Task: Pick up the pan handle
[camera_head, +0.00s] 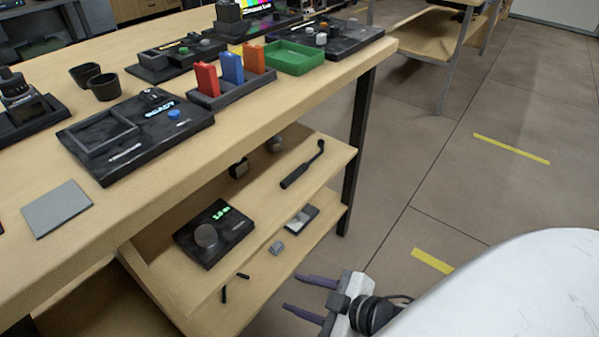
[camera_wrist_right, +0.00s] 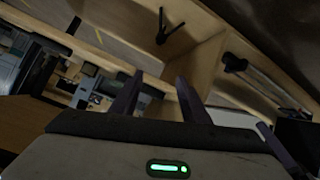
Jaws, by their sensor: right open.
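The pan handle (camera_head: 302,167) looks like a thin black rod with a thicker grip and a bent tip. It lies on the upper wooden shelf under the table, towards the right end. My right gripper (camera_head: 291,292) is open and empty, with its two dark fingers apart. In the head view it appears below the handle, in front of the shelves and pointing left. Its fingers also show in the right wrist view (camera_wrist_right: 159,76), with nothing between them. I cannot surely identify the handle in that view. My left gripper is not in view.
A black box with a round knob (camera_head: 207,238) sits left of the handle on the shelf. The tabletop (camera_head: 235,128) overhangs the shelves, and a dark table leg (camera_head: 361,150) stands to the right. A lower shelf (camera_head: 322,232) holds small items. The floor at right is clear.

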